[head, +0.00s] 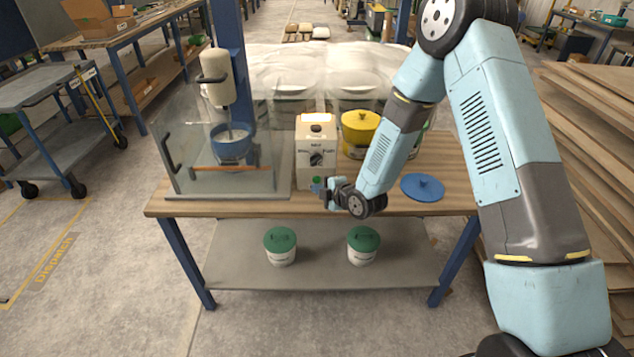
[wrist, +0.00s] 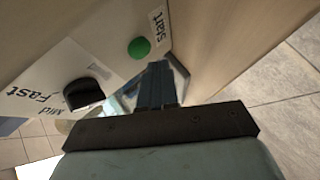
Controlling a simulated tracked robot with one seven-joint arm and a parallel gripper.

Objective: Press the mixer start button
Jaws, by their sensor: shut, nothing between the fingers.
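The control box (head: 316,145) is a pale upright box on the workbench, with a dark knob (head: 316,159) on its front. The green start button (head: 317,180) is low on that front. In the wrist view the green button (wrist: 139,48) sits beside a "Start" label (wrist: 157,22), and the black knob (wrist: 84,93) is by "Fast". My gripper (head: 319,188) is shut and empty, low in front of the box. In the wrist view its fingertips (wrist: 157,68) are close to the button, slightly to its lower right. I see no clear contact.
A mixer (head: 217,80) with a blue bowl (head: 232,150) stands behind a clear guard (head: 180,150) at left. A yellow pot (head: 360,128) and a blue lid (head: 422,187) are at right. Two green-lidded tubs (head: 280,243) (head: 363,243) sit on the lower shelf.

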